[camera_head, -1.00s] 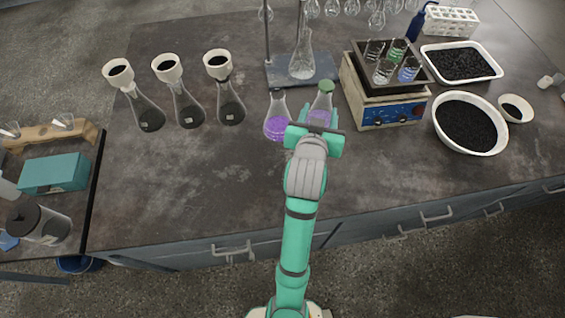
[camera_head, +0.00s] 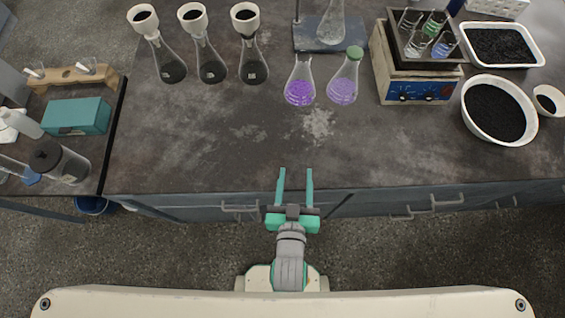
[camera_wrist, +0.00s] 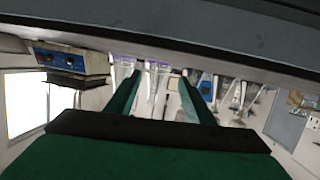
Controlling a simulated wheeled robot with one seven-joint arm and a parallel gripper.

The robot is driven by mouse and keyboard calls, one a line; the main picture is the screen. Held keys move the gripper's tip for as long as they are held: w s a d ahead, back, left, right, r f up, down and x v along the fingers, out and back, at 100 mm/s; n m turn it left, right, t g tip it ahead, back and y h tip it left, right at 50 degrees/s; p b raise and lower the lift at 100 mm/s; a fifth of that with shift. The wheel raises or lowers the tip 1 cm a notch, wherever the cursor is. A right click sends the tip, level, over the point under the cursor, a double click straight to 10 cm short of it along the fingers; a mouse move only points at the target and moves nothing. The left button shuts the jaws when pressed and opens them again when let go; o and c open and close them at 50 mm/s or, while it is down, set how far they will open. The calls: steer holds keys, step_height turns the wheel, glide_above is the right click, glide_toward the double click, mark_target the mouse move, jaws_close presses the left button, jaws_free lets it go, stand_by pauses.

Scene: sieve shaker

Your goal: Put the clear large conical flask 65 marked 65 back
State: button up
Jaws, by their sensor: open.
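Two clear conical flasks with purple liquid stand upright side by side on the bench: an unstoppered one (camera_head: 299,84) and a green-stoppered one (camera_head: 345,80). A clear conical flask (camera_head: 332,22) stands on the grey plate (camera_head: 318,46) of a stand, its top cut off by the picture edge. I cannot read a 65 on any flask. My gripper (camera_head: 295,172) is open and empty at the bench's front edge, apart from the flasks. The wrist view is tilted upside down; the open fingers (camera_wrist: 160,78) show there with glassware beyond.
Several dark-bottomed flasks with funnels, one marked here (camera_head: 210,65), stand at left. A shaker (camera_head: 410,88) holding small beakers and a white bowl (camera_head: 466,110) of black grains stand at right. The bench front (camera_head: 220,150) is clear.

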steer(key=s+a+r+y, duration=0.1)
steer(key=s+a+r, duration=0.1)
steer(key=s, duration=1.1)
steer(key=shift+s+a+t, duration=0.3)
steer(key=shift+a, duration=0.45)
